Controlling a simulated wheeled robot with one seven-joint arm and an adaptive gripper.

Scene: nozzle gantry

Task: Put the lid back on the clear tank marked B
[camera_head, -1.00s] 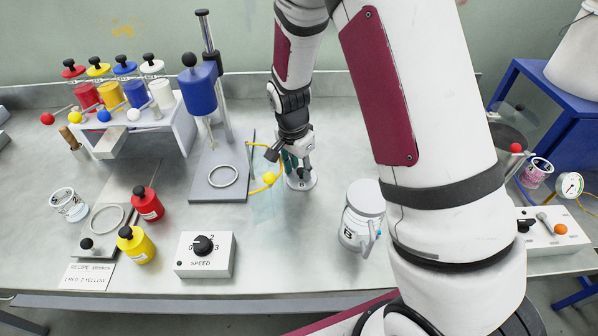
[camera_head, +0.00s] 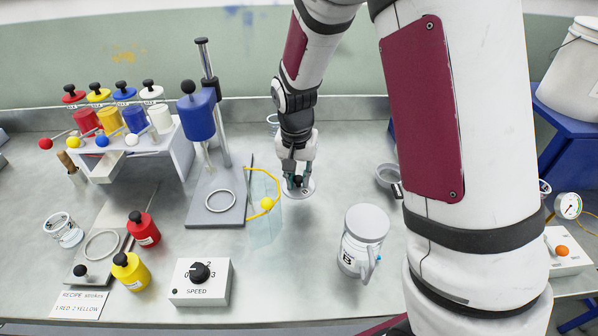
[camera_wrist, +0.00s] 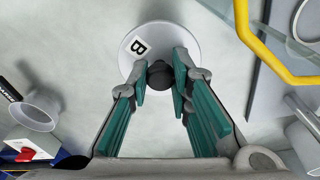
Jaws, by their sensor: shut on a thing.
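My gripper (camera_head: 298,180) is shut on the dark knob (camera_wrist: 160,74) of a round pale lid (camera_wrist: 160,38). The lid carries a square label with a B in the wrist view, and in the head view it shows as a pale disc (camera_head: 299,193) under the fingers, seemingly just above the bench. The tank is not in the wrist view.
A clear panel with a yellow edge (camera_head: 276,188) stands just left of my gripper. A blue cylinder on a stand (camera_head: 196,117) is behind it. A grey cup (camera_head: 385,172) stands at right, and a speed box (camera_head: 201,281) in front. Bench between lid and tank is clear.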

